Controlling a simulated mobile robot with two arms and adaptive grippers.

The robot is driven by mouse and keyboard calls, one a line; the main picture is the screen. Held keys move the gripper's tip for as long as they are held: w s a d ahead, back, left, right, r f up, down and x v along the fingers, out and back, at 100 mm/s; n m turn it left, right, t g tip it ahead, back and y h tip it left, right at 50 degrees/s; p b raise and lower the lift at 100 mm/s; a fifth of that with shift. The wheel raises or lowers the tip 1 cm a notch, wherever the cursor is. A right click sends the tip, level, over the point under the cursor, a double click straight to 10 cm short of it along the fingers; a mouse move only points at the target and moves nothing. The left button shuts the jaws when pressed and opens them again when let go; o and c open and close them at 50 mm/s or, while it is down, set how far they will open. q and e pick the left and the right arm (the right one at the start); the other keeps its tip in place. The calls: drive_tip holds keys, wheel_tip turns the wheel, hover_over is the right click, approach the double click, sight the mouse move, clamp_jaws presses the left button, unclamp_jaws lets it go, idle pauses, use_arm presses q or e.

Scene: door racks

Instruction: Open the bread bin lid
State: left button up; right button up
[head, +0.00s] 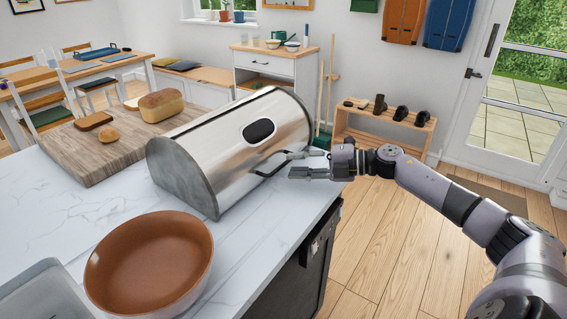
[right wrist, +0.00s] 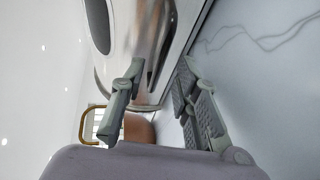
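The bread bin (head: 205,150) is a shiny metal box with a rounded front and a dark oval window (head: 258,131). It stands on the white marble counter, and its lid looks shut. My right gripper (head: 285,166) is at the lower front of the bin, with its fingers apart and pointing at it. In the right wrist view the bin (right wrist: 140,30) is close ahead and the two fingers (right wrist: 160,92) are spread. A narrow handle-like strip shows near the fingertips; I cannot tell whether they touch it. My left gripper is out of view.
A brown bowl (head: 150,262) stands on the counter in front of the bin, with a grey tray (head: 45,292) at the lower left. Floor is open to the right of the counter.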

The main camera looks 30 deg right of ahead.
sight(283, 165)
drive_tip(key=shift+p+x, duration=0.3)
drive_tip(key=shift+x, duration=1.8)
clamp_jaws()
